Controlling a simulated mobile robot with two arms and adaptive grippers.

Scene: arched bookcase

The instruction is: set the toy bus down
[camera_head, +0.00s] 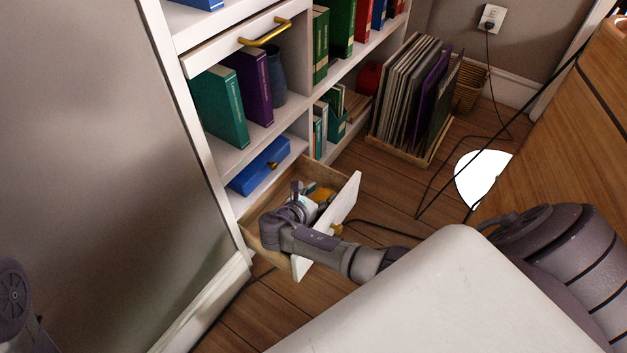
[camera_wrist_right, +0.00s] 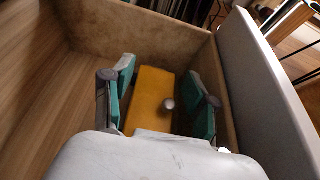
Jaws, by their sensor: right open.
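The toy bus is a yellow-orange block (camera_wrist_right: 150,92) with a small grey round part on it. It lies inside the open bottom drawer (camera_wrist_right: 150,32), low near the drawer floor. In the head view a bit of the toy bus (camera_head: 322,194) shows past my right wrist. My right gripper (camera_wrist_right: 163,100) reaches down into the drawer, its teal-padded fingers open on either side of the bus. A gap shows on the right; contact on the left is unclear. The right gripper (camera_head: 309,201) is partly hidden by its own arm in the head view. My left gripper is out of view.
The drawer's white front (camera_head: 342,214) stands pulled out from the bookcase (camera_head: 245,158), close beside my arm. A crate of records (camera_head: 414,95) stands behind on the floor. Black cables (camera_head: 432,185) cross the floor at the right. A wooden cabinet (camera_head: 560,140) stands at right.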

